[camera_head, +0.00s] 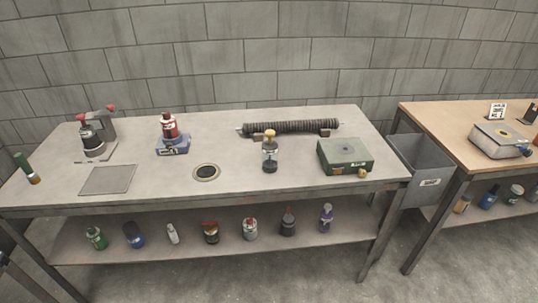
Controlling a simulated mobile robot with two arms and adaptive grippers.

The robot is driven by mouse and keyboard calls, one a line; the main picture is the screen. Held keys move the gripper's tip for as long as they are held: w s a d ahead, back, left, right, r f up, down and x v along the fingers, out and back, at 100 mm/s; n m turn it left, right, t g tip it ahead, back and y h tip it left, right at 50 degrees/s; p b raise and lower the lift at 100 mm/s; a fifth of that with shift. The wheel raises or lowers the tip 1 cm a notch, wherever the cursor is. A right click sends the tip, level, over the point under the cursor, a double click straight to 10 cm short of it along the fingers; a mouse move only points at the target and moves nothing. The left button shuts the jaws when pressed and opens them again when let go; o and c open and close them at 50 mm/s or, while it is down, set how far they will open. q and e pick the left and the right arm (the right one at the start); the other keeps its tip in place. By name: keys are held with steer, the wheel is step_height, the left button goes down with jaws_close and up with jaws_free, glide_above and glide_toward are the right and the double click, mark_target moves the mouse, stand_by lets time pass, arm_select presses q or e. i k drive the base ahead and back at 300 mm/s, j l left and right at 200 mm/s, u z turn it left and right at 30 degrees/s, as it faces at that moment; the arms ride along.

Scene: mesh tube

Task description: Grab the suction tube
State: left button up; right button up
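A long, dark, ribbed tube (295,127) lies level near the back edge of the grey table, right of the middle. It is the thing that best fits the suction tube. It seems to rest on small brown blocks (325,133), and thin light tips stick out at both ends. A small bottle with a yellowish top (270,154) stands in front of its left part. Neither of my grippers shows in the head view, and nothing grips the tube.
The grey table (235,180) also holds a green box (345,155), a red bottle on a blue base (168,130), a grey device (95,138) and a green-handled item (26,167). Several bottles stand on the lower shelf (190,247). A grey bin (420,167) separates it from a wooden table (445,122).

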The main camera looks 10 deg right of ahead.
mark_target(269, 152)
steer(key=i+j+z, duration=0.3)
steer(key=i+j, duration=0.2)
steer(key=j, duration=0.2)
steer(key=i+j+z, duration=0.15)
steer(key=j, duration=0.25)
steer(key=i, duration=0.05)
